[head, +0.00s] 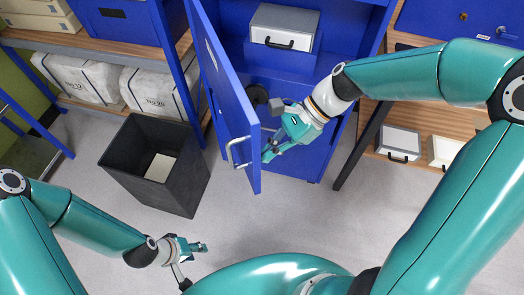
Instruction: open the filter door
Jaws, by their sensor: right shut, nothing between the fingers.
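The blue filter door (218,88) of the blue cabinet (345,38) stands swung open, its free edge towards me. A silver bar handle (236,152) sits on the door's outer face near that edge. My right gripper (268,154) is shut and empty, on the inner side of the door near its free edge. I cannot tell whether it touches the door. My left gripper (195,265) is open and empty, low over the floor, well apart from the door. A dark round part (257,95) inside the cabinet is partly hidden by the door and my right gripper.
A dark open bin (187,190) with a pale piece in it stands left of the door. A grey-white box (284,24) sits in the cabinet. Shelves with wrapped blocks (155,93) are at left; a wooden shelf with small boxes (399,143) is at right. Floor below the door is clear.

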